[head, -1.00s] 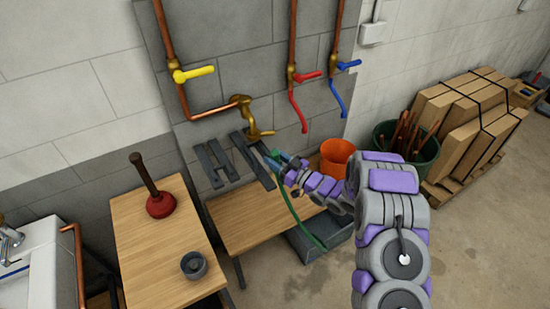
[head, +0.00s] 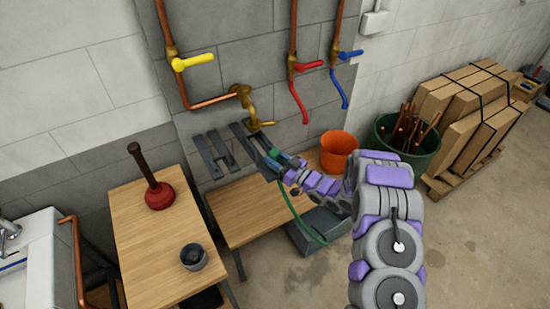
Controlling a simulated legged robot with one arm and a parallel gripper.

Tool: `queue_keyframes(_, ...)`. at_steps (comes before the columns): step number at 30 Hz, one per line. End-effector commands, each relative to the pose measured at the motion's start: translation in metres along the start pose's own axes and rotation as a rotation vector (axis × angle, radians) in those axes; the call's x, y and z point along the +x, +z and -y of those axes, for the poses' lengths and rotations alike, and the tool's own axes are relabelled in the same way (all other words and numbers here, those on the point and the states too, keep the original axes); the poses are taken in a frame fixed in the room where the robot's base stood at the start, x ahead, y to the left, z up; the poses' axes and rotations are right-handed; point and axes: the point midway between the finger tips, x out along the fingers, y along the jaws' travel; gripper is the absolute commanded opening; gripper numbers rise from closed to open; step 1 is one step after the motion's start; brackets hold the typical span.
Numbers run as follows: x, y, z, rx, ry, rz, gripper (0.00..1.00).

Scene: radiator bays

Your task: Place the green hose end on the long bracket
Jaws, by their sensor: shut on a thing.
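The green hose (head: 289,201) hangs in a curve from my gripper (head: 273,163) down toward a grey box on the floor. My gripper is shut on the hose's upper end, which is small and mostly covered by the fingers. Dark grey brackets stick out from the block wall. The long bracket (head: 243,139) is the right one, and its outer part lies right beside or behind my gripper. I cannot tell whether the hose end touches it. A shorter pair of bars (head: 207,157) is to its left.
A brass tap (head: 246,101) is above the brackets, with yellow (head: 193,62), red and blue valve levers around it. A low wooden bench (head: 235,207) lies below. An orange bucket (head: 337,151) stands right. A plunger (head: 158,192) and grey cup (head: 194,257) stand on the left table.

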Motion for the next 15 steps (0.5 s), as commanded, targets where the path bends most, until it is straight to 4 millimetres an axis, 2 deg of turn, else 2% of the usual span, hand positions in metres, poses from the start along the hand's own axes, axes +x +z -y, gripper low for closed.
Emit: queue_keyframes(15, -0.0011, 0.0089, -0.0004, -0.001, 0.0, -0.001, 0.0)
